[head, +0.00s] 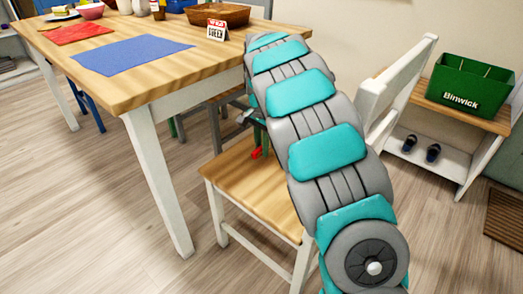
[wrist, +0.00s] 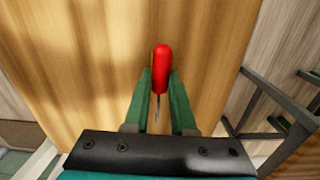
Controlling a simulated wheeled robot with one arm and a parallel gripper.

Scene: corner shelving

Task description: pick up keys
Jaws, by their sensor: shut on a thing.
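In the wrist view, a red rounded piece with a thin metal shank, which I take to be the keys (wrist: 161,55), sits between the two green fingers of my gripper (wrist: 160,77). My gripper is shut on it, with the red end pointing out past the fingertips. The metal part lies between the fingers and its lower end is hard to make out. In the head view the red piece (head: 256,153) shows at my gripper, over the wooden chair seat (head: 235,175). I cannot tell whether it touches the seat. My arm hides much of the chair.
A wooden table (head: 130,95) stands at left with a blue mat (head: 132,54), a red cloth (head: 77,33), a small sign (head: 217,30) and a brown basket (head: 216,14). The white chair back (head: 390,85) rises right of my arm. A green box (head: 467,85) stands on a shoe shelf.

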